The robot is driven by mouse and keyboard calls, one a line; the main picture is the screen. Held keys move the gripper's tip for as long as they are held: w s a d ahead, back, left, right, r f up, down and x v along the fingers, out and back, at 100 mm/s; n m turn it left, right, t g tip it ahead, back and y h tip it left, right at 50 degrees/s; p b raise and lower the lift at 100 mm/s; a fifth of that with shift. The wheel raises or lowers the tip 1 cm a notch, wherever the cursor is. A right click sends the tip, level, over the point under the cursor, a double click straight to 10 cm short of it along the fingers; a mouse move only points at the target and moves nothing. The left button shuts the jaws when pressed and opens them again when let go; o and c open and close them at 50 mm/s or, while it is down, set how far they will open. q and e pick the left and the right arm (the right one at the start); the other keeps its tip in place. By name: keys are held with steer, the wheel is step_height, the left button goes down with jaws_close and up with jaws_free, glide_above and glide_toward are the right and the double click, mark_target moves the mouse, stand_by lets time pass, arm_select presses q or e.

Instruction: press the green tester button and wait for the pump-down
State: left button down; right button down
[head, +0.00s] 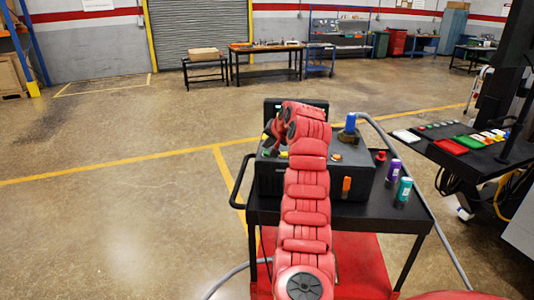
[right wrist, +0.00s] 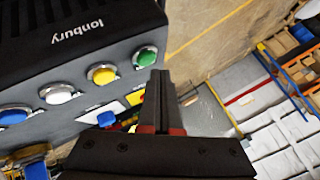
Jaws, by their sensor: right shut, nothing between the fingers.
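The tester is a dark box (head: 340,165) on a black and red cart in the head view. In the right wrist view its face (right wrist: 80,40) carries a row of round buttons: the green button (right wrist: 146,56), then yellow, white and blue. My right gripper (head: 270,139) is at the tester's left side, partly hidden by my red arm. In the right wrist view the right gripper (right wrist: 159,78) is shut and empty, its tips beside the green button's lower right edge. I cannot tell whether they touch it. My left gripper is not in view.
A blue-topped fitting (head: 350,122) with a grey hose stands on the tester. A purple bottle (head: 392,172) and a teal bottle (head: 403,192) stand on the cart's right side. A dark table (head: 470,160) with coloured trays is at the right. The floor at left is clear.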

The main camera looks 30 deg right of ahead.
steer(key=shift+r, duration=0.1)
steer(key=shift+r+p, duration=0.9)
steer(key=shift+r, duration=1.55)
